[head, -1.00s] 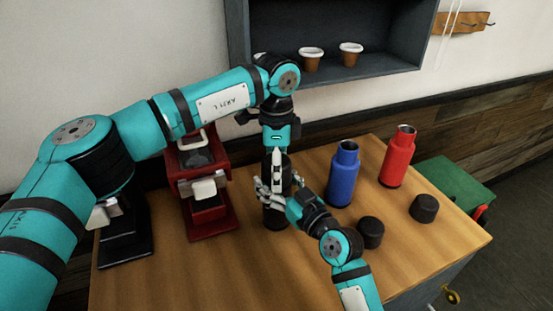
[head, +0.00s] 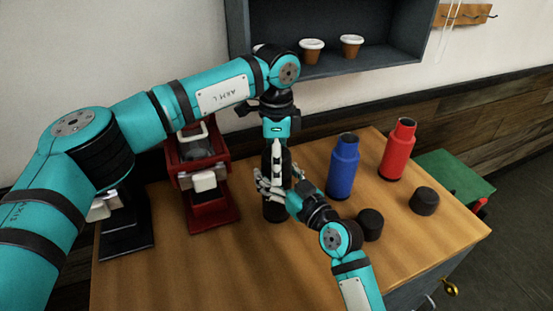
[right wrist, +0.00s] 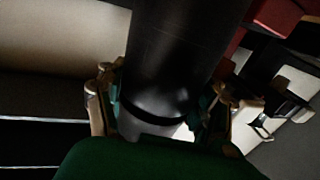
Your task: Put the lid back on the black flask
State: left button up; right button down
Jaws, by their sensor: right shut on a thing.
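The black flask (head: 275,212) stands upright on the wooden table, partly hidden by my grippers. My right gripper (head: 271,187) comes from the front right and is shut around the flask's body. In the right wrist view the dark flask (right wrist: 185,60) fills the space between the fingers. My left gripper (head: 277,160) points straight down over the flask's top, with a pale finger along its near side. Whether it grips the lid or the flask cannot be made out. Two black lids, one nearer (head: 370,225) and one farther right (head: 424,201), lie on the table.
A blue flask (head: 343,170) and a red flask (head: 397,152) stand open to the right. A red brewer (head: 206,205) and a black machine (head: 125,235) stand left. A shelf (head: 380,60) with two cups is behind. The front table is clear.

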pick_arm(q)
jog(key=shift+r, duration=2.25)
jog(key=shift+o, duration=0.9)
notch_tip(320, 180, up, 12)
